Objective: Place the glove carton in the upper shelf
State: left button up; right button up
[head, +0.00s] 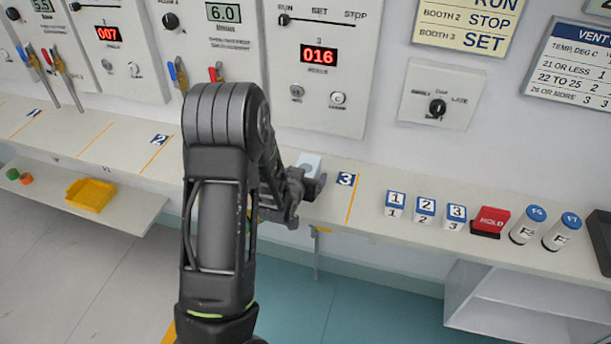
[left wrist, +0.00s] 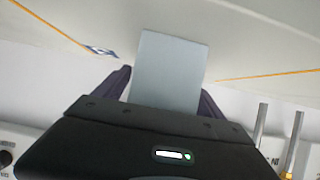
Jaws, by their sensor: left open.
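A small pale blue-grey box, likely the glove carton (head: 309,161), stands on the long white ledge (head: 400,222) just left of the number 3 label. My left gripper (head: 297,187) is at the box and partly hides it in the head view. In the left wrist view the box (left wrist: 168,72) lies between the two dark fingers (left wrist: 168,92), which are open on either side of it. Whether either finger touches it I cannot tell. A white shelf unit (head: 530,317) with an upper and a lower compartment stands at the lower right. My right gripper is not in view.
Small numbered blocks (head: 425,208), a red HOLD block (head: 491,221) and two blue-capped cylinders (head: 527,225) stand on the ledge to the right. A yellow tray (head: 91,195) lies on a lower shelf at left. Control panels (head: 320,60) cover the wall behind.

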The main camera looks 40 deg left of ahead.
aim_at(306, 168)
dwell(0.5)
pick_arm(q)
grip_shut()
dwell(0.8)
jog(key=shift+r, duration=0.15)
notch_tip(306, 168, up, 10)
jog(key=shift+f, duration=0.1)
dwell(0.8)
